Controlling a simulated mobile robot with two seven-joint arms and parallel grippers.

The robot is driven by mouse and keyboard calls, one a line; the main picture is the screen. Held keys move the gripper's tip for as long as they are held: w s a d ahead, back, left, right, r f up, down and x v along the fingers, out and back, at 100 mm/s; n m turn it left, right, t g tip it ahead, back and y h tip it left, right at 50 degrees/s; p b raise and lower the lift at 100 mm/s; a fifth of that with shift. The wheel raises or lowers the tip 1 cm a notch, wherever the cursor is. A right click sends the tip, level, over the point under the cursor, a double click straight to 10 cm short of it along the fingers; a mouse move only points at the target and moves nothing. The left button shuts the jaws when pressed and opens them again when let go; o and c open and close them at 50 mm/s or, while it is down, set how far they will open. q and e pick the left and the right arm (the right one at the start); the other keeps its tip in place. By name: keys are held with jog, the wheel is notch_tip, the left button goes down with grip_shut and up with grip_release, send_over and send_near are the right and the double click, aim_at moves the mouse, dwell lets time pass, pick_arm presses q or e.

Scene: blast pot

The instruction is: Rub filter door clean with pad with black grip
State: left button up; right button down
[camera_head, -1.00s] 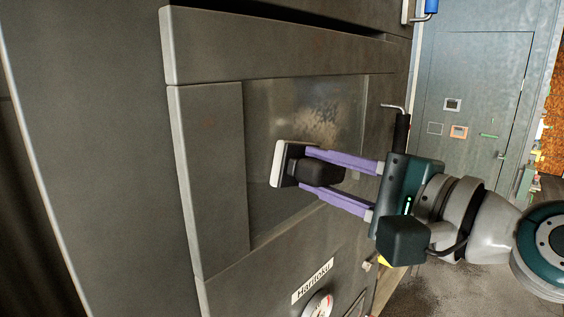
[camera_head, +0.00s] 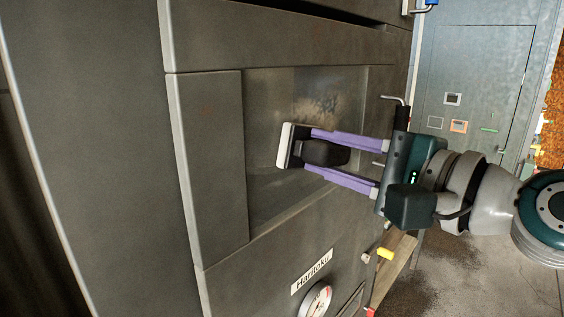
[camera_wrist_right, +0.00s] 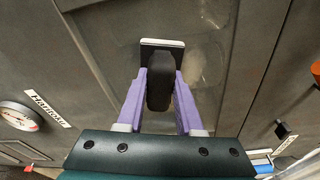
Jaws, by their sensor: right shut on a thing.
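The filter door (camera_head: 268,100) is a dull grey recessed panel in a large dark grey cabinet. A pale brownish smudge (camera_head: 318,100) lies on its upper right part; a pale patch (camera_wrist_right: 198,65) shows right of the pad in the wrist view. The pad (camera_head: 285,146) is a white slab with a black grip (camera_head: 328,153). My right gripper (camera_head: 312,150) is shut on the black grip, one purple finger along each side. The pad's white face is turned to the door, just below and left of the smudge. I cannot tell whether it touches. My left gripper is not in view.
A bent metal handle (camera_head: 393,99) stands at the door's right edge. Below are a name plate (camera_head: 312,271), a round gauge (camera_head: 317,300) and a yellow-tipped lever (camera_head: 385,254). A blue-grey wall with a door (camera_head: 475,80) stands behind on the right.

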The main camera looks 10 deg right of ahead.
jog(key=shift+w+d+r+b, duration=0.1)
jog(key=shift+w+d+b, duration=0.2)
jog(key=shift+w+d, duration=0.35)
jog(key=shift+w+d+b, duration=0.3)
jog(key=shift+d+b, duration=0.2)
jog(key=shift+d, duration=0.1)
jog(key=shift+w+d+r, duration=0.15)
jog(key=shift+w+d, duration=0.05)
jog(key=shift+d, duration=0.05)
jog(key=d+b, duration=0.1)
jog(key=w+d+b, duration=0.2)
jog(key=b, duration=0.1)
jog(key=shift+w+d+f, duration=0.1)
jog(key=shift+w+f, duration=0.15)
jog(key=shift+f, duration=0.05)
